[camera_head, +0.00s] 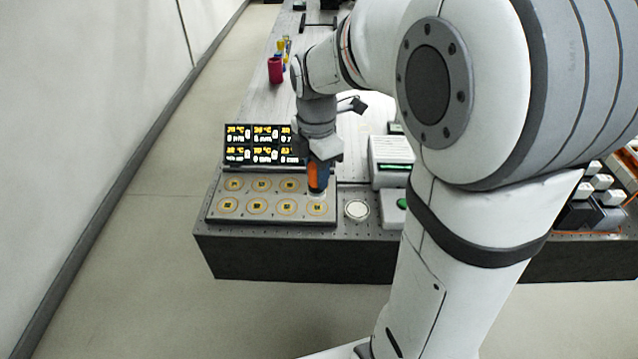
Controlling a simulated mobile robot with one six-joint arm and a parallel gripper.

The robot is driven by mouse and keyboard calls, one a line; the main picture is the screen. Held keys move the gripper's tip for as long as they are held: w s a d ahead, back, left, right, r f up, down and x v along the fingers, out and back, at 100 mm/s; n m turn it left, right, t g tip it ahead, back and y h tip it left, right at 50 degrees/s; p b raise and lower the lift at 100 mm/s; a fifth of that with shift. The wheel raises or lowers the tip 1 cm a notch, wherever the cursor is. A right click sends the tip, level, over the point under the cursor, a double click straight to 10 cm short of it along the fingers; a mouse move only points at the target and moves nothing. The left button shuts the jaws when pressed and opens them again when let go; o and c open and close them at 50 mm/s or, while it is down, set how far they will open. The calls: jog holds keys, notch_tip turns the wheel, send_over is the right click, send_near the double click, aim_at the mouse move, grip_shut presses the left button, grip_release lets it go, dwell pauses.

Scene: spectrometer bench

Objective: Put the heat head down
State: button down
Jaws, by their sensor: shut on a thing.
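The plate has two rows of round tan spots with dark square centres. My wrist hides part of the back row's right end.
A black display (250,145) with yellow readouts stands behind the plate. A round white disc (356,209) lies right of it, near a white box (389,160) and a unit with a green button (401,203). A magenta cup (275,70) stands far back. Floor at left is clear.

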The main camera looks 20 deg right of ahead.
jog(key=shift+s+f, duration=0.1)
jog(key=shift+f, duration=1.8)
jog(key=shift+f, duration=0.2)
jog(key=c, duration=1.1)
grip_release()
jog(key=shift+o, duration=0.2)
